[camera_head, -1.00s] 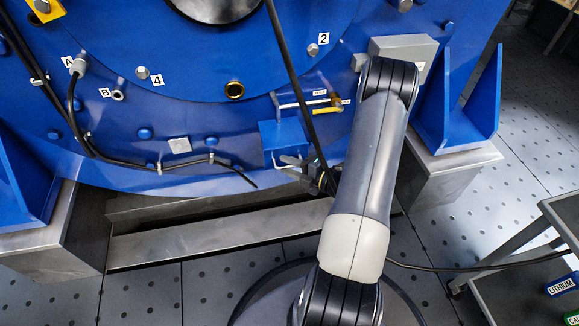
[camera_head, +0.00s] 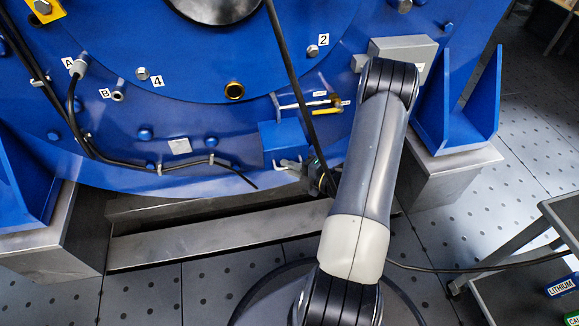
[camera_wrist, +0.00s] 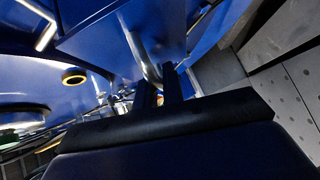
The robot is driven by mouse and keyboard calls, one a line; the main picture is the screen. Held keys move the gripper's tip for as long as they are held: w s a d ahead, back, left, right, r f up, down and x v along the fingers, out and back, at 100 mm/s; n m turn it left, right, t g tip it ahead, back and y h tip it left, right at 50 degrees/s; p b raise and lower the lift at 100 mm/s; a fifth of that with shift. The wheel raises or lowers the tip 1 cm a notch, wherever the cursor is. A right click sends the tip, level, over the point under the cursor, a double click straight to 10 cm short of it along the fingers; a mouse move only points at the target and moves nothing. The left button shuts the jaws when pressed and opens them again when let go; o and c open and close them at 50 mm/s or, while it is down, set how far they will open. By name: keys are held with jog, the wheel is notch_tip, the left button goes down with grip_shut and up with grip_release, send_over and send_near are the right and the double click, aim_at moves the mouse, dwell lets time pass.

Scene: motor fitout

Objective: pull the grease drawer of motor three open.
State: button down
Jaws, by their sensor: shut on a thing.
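The grease drawer (camera_head: 285,138) is a small blue box on the lower front of the blue motor housing. In the wrist view the blue box (camera_wrist: 120,35) fills the upper middle, with a bent silver handle (camera_wrist: 138,48) on its face. My gripper (camera_wrist: 160,82) is shut on this handle, its two dark fingers at the handle's lower end. In the head view my gripper (camera_head: 287,165) is at the drawer's lower edge, partly hidden by a black cable and my arm. How far the drawer stands out from the housing is hard to tell.
A black cable (camera_head: 291,75) hangs in front. A blue bracket (camera_head: 455,110) stands at right. A cart (camera_head: 545,240) with labelled containers is at lower right.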

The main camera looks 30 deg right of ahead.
jog(key=s+a+p, duration=0.2)
jog(key=s+a, duration=0.1)
jog(key=s, duration=0.8)
jog(key=c, duration=1.5)
grip_release()
jog(key=shift+p+v, duration=1.45)
jog(key=shift+v, duration=3.9)
jog(key=shift+w+a, duration=0.1)
jog(key=shift+a, duration=0.05)
jog(key=shift+b+x, duration=1.45)
jog(key=shift+x, duration=3.85)
